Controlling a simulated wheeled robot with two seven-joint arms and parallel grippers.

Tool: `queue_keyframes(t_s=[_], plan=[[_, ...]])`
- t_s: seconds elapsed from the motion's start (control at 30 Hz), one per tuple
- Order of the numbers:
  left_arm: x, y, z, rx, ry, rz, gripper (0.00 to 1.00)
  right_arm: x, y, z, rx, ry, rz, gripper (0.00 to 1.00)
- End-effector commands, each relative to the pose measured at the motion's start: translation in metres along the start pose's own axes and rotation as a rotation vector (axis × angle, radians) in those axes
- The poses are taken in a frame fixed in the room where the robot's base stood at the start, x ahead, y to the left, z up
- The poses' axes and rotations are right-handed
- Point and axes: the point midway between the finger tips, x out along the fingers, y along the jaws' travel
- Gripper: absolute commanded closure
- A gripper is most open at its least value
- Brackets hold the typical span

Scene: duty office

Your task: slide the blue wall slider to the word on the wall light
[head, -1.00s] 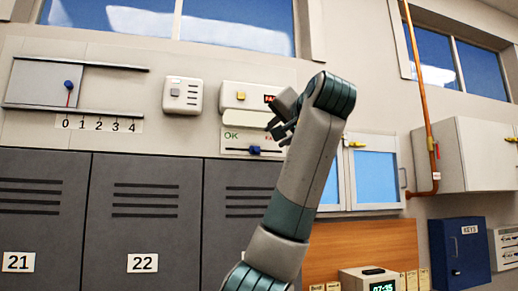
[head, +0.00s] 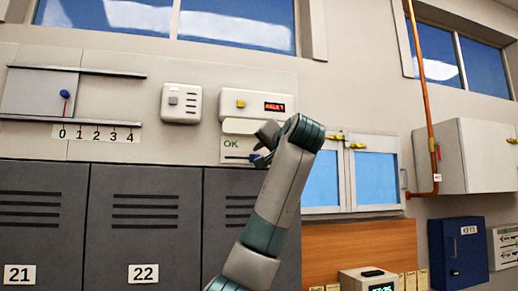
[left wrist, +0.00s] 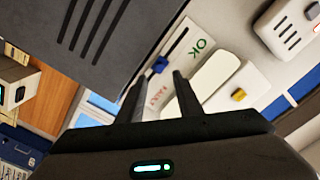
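The blue wall slider (left wrist: 159,63) is a small knob on a dark slot in a white plate (left wrist: 182,62). The plate has OK in green and FAULT in red; the knob sits toward the FAULT end in the left wrist view. My right gripper is not in view.
A sliding panel (head: 38,92) with a blue knob over a 0–4 scale is at the left. A small white switch box (head: 181,104) stands beside the light. Grey lockers (head: 130,255) are below. A blue-paned cabinet (head: 374,178) is to the right.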

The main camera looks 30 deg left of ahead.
Motion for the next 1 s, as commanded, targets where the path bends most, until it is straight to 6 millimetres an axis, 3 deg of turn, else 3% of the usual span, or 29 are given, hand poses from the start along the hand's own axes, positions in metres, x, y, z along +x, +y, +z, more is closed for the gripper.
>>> queue_keyframes(t_s=[0.1, 0.4, 0.87, 1.0], plan=[[0.022, -0.004, -0.003, 0.003, -0.002, 0.0, 0.68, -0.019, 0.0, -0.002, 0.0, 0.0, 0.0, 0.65], [0.059, -0.002, -0.001, 0.001, -0.002, 0.0, 0.68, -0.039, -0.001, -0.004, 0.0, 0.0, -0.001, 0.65], [0.067, 0.001, 0.0, 0.0, 0.0, 0.0, 0.68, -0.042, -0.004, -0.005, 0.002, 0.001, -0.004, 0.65], [0.067, 0.0, 0.0, 0.0, 0.0, 0.0, 0.99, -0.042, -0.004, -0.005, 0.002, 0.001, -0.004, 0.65]])
